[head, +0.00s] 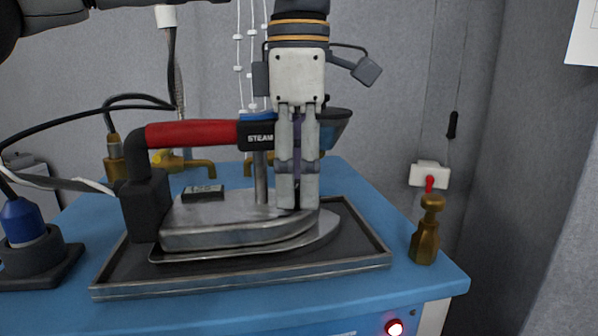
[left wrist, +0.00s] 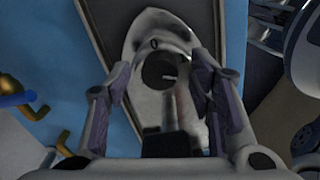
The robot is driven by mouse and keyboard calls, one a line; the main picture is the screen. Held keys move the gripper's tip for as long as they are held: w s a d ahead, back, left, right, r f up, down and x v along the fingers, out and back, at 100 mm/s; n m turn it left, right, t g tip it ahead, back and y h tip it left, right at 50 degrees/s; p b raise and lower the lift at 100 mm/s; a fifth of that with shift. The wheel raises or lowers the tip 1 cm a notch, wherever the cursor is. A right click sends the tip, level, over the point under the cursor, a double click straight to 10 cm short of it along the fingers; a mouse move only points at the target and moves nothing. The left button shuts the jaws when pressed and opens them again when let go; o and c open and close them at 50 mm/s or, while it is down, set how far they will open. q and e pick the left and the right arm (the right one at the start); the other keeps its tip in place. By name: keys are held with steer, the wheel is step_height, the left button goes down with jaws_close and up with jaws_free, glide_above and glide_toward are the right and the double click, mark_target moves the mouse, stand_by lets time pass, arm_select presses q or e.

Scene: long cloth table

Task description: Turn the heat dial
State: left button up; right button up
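A steam iron (head: 240,222) with a red handle (head: 190,133) rests on a dark metal tray. In the left wrist view, a round dark dial (left wrist: 160,70) with a light pointer mark sits on the iron's grey top (left wrist: 150,40). My left gripper (head: 297,204) points straight down over the front of the iron. In the left wrist view its two fingers (left wrist: 160,76) are apart, one on each side of the dial, with nothing held. I cannot tell whether they touch the dial. In the head view the gripper hides the dial. My right gripper is not in view.
The tray (head: 240,287) lies on a blue cloth table (head: 440,283). A brass fitting (head: 426,230) stands at the right corner and a blue-topped holder (head: 30,235) at the left. Brass taps (head: 200,163) are behind. A black cable loops at the left.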

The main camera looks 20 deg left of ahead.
mark_target(299, 184)
arm_select(q)
step_height(299, 184, up, 8)
steer(key=shift+f, duration=0.25)
